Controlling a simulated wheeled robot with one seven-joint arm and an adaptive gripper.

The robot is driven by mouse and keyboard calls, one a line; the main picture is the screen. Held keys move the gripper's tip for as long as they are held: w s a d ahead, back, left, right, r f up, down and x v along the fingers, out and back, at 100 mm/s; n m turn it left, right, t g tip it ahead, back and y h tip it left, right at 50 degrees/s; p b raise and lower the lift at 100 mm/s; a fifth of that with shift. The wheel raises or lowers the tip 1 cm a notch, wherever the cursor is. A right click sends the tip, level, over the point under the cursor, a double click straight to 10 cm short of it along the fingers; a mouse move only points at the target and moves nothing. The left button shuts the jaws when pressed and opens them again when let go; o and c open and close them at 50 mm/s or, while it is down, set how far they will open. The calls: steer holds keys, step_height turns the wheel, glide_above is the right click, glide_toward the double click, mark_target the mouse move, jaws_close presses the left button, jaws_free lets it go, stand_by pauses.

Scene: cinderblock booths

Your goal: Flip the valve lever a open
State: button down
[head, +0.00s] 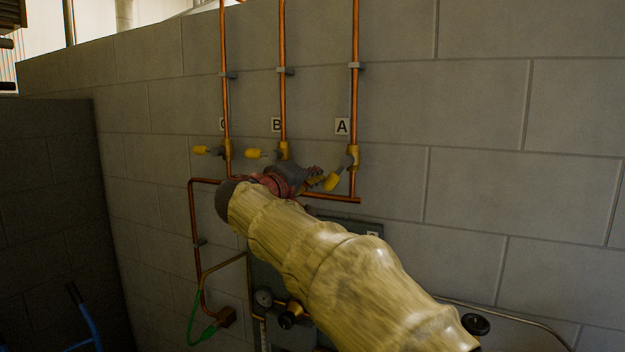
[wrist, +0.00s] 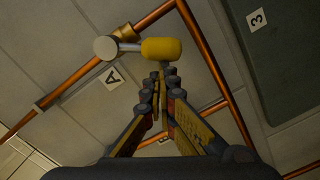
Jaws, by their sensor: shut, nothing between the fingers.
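The valve lever A (head: 332,180) has a yellow grip and sits on the brass valve of the copper pipe under the "A" label (head: 342,126). In the head view the lever slants down and to the left from its grey hub. In the wrist view the yellow grip (wrist: 162,49) lies just beyond my fingertips, with the grey hub (wrist: 106,48) to its left. My gripper (head: 316,178) is shut and empty, its tips close to the lever; contact cannot be told. It also shows in the wrist view (wrist: 160,72).
Levers B (head: 257,154) and C (head: 202,150) point left on their own pipes, left of A. A horizontal copper pipe (head: 330,197) runs below the valves. A dark panel with a gauge (head: 264,298) is lower down, partly behind my arm. Bare block wall lies to the right.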

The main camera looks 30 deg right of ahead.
mark_target(329, 187)
steer(key=f+n+b, duration=0.1)
steer(key=s+d+f+n+b, duration=0.1)
steer(key=n, duration=0.1)
steer(key=f+n+b, duration=0.1)
steer(key=shift+s+d+n, duration=0.15)
steer(key=shift+s+n, duration=0.2)
steer(key=shift+n, duration=0.05)
steer(key=shift+s+d+b, duration=0.1)
steer(key=shift+b, duration=0.3)
steer(key=shift+s+d+f+b, duration=0.15)
steer(key=shift+s+d+b, duration=0.05)
steer(key=shift+b, duration=0.2)
